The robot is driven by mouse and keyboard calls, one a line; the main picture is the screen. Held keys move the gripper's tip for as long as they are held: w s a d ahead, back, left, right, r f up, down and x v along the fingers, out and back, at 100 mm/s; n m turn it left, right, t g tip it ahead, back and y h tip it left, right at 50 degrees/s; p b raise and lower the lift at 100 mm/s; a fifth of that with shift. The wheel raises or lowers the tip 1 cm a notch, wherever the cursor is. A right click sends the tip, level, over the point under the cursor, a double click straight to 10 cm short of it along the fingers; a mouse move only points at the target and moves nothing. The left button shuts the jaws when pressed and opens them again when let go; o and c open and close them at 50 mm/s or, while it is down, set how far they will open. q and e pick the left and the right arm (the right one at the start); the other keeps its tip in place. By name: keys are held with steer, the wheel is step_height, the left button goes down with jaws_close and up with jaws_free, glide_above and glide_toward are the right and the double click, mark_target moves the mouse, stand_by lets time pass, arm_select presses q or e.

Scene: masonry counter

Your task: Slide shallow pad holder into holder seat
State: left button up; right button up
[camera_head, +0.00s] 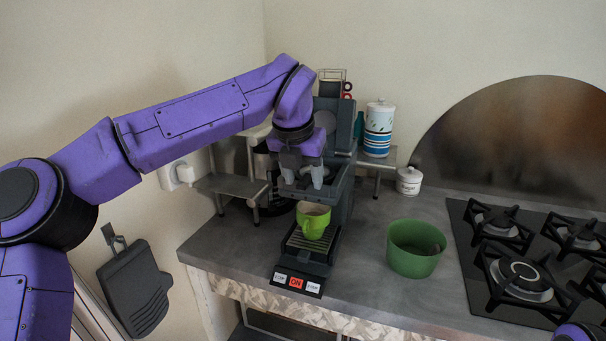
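A dark grey coffee machine (342,125) stands on the counter against the back wall. A flat dark part (300,192), apparently the shallow pad holder, sits at the machine's front above a green cup. The holder seat is hidden behind my gripper, so I cannot tell how far in the holder is. My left gripper (303,177) is right at the machine's front and points down, with its two grey fingers apart, just over or touching that flat part. At the lower right only a purple bit of my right arm shows; its gripper is outside the view.
The lime green cup (311,220) stands on the machine's drip grate (306,243). A green bowl (414,250) is to the right, beside the gas hob (520,262). A low shelf (231,185) is at left; a striped canister (378,130) and small white jar (409,180) stand behind.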

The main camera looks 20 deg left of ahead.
arm_select(q)
steer(key=v, duration=1)
steer(key=shift+r, duration=0.25)
steer(key=shift+s, duration=0.1)
